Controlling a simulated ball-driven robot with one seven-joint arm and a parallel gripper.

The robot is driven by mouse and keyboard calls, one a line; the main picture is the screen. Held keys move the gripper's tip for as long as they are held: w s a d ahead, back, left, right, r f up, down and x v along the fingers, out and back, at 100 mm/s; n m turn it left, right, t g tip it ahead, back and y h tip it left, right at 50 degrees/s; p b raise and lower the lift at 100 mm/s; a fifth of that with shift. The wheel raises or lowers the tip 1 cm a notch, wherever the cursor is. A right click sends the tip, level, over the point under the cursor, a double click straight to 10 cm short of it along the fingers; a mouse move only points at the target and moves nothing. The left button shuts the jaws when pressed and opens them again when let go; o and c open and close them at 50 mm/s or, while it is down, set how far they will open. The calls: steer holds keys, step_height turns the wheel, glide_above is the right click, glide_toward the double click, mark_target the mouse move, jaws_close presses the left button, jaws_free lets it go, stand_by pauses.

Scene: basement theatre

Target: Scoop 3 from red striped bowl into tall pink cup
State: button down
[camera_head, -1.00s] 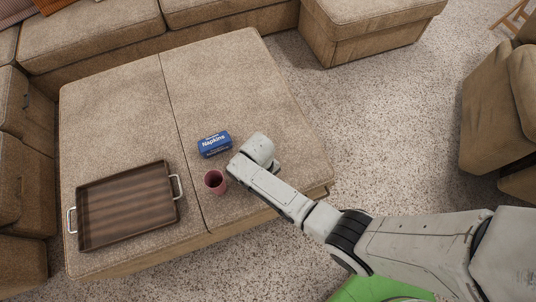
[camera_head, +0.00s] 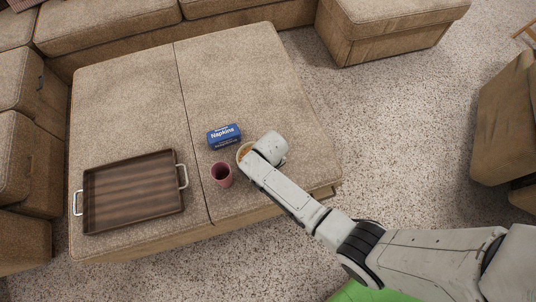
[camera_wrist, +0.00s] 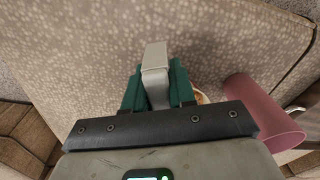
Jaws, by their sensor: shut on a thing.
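The tall pink cup (camera_head: 222,175) stands upright on the ottoman, and it shows at the right of the wrist view (camera_wrist: 262,110). The bowl (camera_head: 243,152) is mostly hidden behind my arm; its pale rim and some orange-brown contents show to the right of the cup. Its stripes cannot be made out. A sliver of it shows beside my gripper in the wrist view (camera_wrist: 202,97). My gripper (camera_wrist: 156,86), with green fingers, is shut on a grey scoop (camera_wrist: 155,54). Whether the scoop holds anything cannot be seen. My arm hides the gripper in the head view.
A blue napkin pack (camera_head: 225,137) lies just behind the cup and bowl. A brown wooden tray (camera_head: 133,190) with metal handles, empty, lies to the left. The back of the beige ottoman (camera_head: 225,70) is clear. Sofa sections surround it at the back and left.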

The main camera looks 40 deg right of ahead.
steer(key=shift+s+r+p, duration=0.4)
steer(key=shift+r+p, duration=0.3)
steer(key=shift+p, duration=0.1)
steer(key=shift+s+r+p, duration=0.35)
steer(key=shift+r+p, duration=0.3)
steer(key=shift+p, duration=0.1)
steer(key=shift+s+r+p, duration=0.2)
steer(key=shift+r+p, duration=0.85)
steer(key=shift+p, duration=0.15)
steer(key=shift+s+r+p, duration=0.2)
steer(key=shift+r+p, duration=0.8)
steer(key=shift+p, duration=0.15)
